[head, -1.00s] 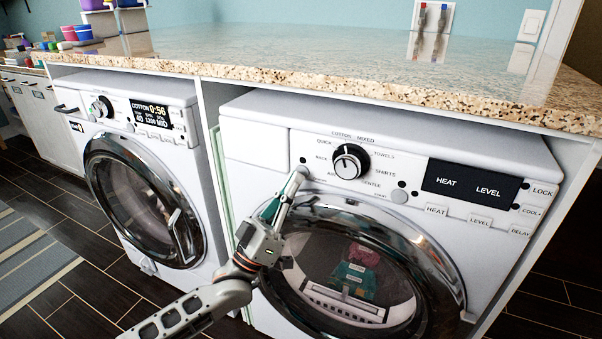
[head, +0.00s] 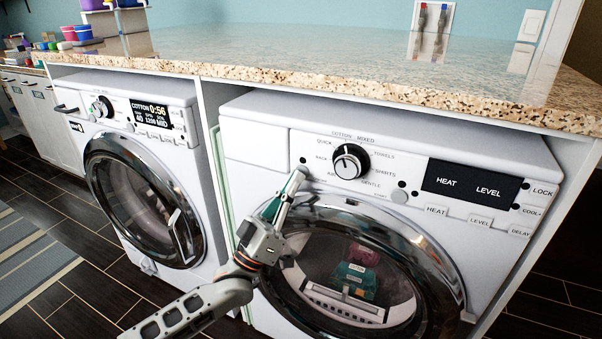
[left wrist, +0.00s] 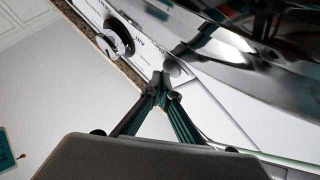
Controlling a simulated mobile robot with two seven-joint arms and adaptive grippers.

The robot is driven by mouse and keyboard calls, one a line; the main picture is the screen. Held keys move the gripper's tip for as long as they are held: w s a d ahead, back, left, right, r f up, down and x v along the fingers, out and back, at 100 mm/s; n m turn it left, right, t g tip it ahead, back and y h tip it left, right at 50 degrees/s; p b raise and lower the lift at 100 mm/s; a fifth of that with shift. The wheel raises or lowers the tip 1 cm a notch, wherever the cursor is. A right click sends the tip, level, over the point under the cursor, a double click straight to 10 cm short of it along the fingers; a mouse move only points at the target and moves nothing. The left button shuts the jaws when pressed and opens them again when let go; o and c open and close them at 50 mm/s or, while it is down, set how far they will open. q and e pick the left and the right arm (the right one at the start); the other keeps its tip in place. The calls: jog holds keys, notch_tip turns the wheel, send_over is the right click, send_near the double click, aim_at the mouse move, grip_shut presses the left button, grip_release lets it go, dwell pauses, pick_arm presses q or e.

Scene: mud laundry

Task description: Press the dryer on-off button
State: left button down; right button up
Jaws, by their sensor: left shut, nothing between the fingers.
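The dryer (head: 410,150) is the right-hand white machine, with a round dial (head: 350,161) and a dark HEAT LEVEL display (head: 470,186). My left gripper (head: 298,177) is shut and empty, its fingertips at the panel just lower left of the dial. A round grey button (left wrist: 172,69) shows in the left wrist view right at the tips of the left gripper (left wrist: 160,82). I cannot tell whether they touch it. In the head view the fingertips partly cover this button. My right gripper is not in view.
The dryer's round door (head: 440,255) is below the panel. A grey start button (head: 399,196) sits right of the dial. A granite counter (head: 300,85) overhangs the machines. A washer (head: 135,160) stands to the left.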

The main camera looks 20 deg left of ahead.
pick_arm(q)
jog(key=shift+w, duration=0.4)
dwell(0.3)
jog(key=shift+s+r, duration=0.1)
jog(key=shift+s, duration=0.45)
